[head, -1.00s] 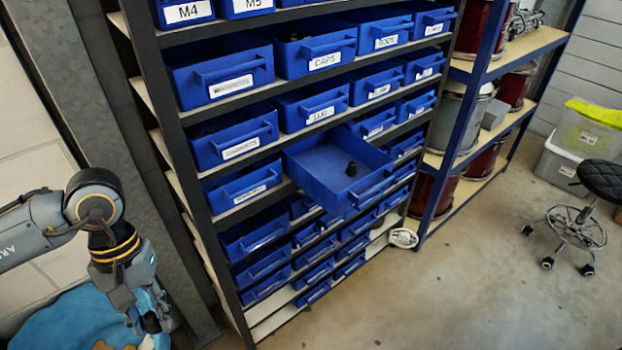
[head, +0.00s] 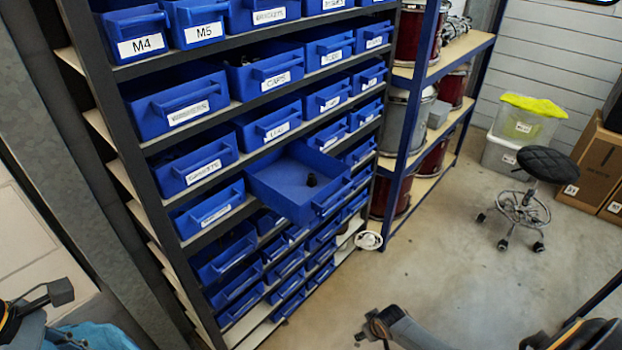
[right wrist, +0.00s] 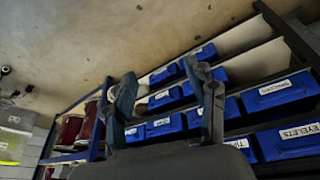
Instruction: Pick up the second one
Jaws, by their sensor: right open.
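A blue drawer (head: 290,178) is pulled out from the shelf rack in the head view. My right gripper (head: 368,326) is low at the bottom of the head view, out over the floor and well apart from the drawer. In the right wrist view my right gripper (right wrist: 166,98) has its two fingers apart with nothing between them.
A dark rack of labelled blue bins (head: 185,108) fills the left. A blue-framed shelf (head: 410,130) with drums stands right of it. A black stool (head: 547,165), clear totes (head: 520,125) and cardboard boxes (head: 598,170) are at the right. The floor between is mostly clear.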

